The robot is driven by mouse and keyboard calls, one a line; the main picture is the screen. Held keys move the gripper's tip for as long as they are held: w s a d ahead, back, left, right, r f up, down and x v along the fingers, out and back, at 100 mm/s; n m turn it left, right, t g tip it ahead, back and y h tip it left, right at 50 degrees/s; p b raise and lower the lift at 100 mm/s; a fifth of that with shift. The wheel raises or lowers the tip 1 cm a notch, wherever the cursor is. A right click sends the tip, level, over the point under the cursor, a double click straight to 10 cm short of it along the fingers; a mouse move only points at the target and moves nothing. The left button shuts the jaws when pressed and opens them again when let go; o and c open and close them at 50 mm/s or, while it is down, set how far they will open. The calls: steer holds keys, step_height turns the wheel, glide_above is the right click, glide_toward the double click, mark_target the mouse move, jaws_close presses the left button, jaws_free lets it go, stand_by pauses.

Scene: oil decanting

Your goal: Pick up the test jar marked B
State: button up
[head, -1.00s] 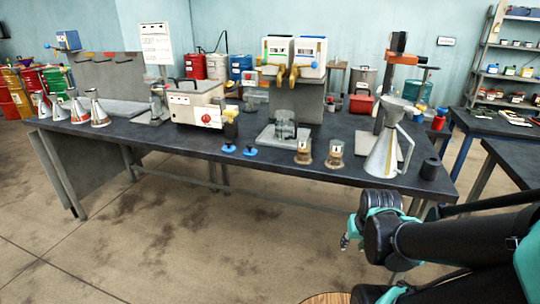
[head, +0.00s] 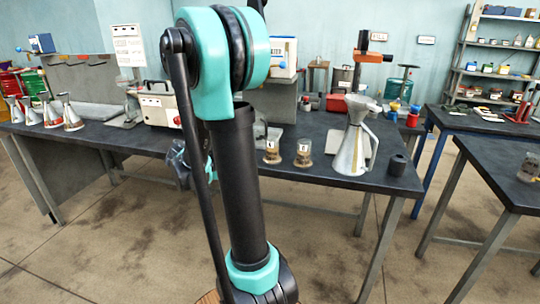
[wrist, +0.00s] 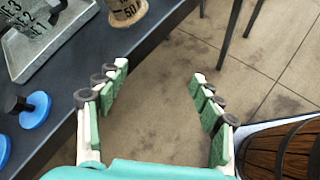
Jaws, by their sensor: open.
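Two small glass test jars with brown contents and white labels stand near the front edge of the dark bench. In the head view these are the left jar (head: 272,151) and the right jar (head: 304,153); the label letters are too small to read surely. In the wrist view, the bottom of one jar (wrist: 125,10) with a "50" scale mark shows at the top; its letter is out of view. My gripper (wrist: 160,75) is open and empty, off the bench edge with floor behind it. In the head view my arm mostly hides it.
A metal can with a funnel (head: 353,140) and a dark cylinder (head: 398,164) stand right of the jars. Blue discs with dark knobs (wrist: 35,108) and a metal tray (wrist: 62,40) lie left. A wooden barrel-like thing (wrist: 285,152) is close at lower right.

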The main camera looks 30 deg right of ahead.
steer(key=w+d+r+n+g+h, duration=0.2)
steer(key=w+d+r+n+h, duration=0.1)
steer(key=w+r+n+h, duration=0.15)
glide_toward(280, 156)
steer(key=shift+m, duration=0.25)
steer(key=d+r, duration=0.1)
steer(key=d, duration=0.1)
steer(key=s+d+r, duration=0.1)
steer(key=d+r, duration=0.1)
steer(key=shift+w+r+x, duration=0.1)
steer(key=shift+r+x, duration=0.05)
steer(key=shift+x, duration=1.25)
steer(key=shift+w+r+x, duration=0.15)
steer(key=shift+x, duration=1.25)
steer(key=c, duration=1.5)
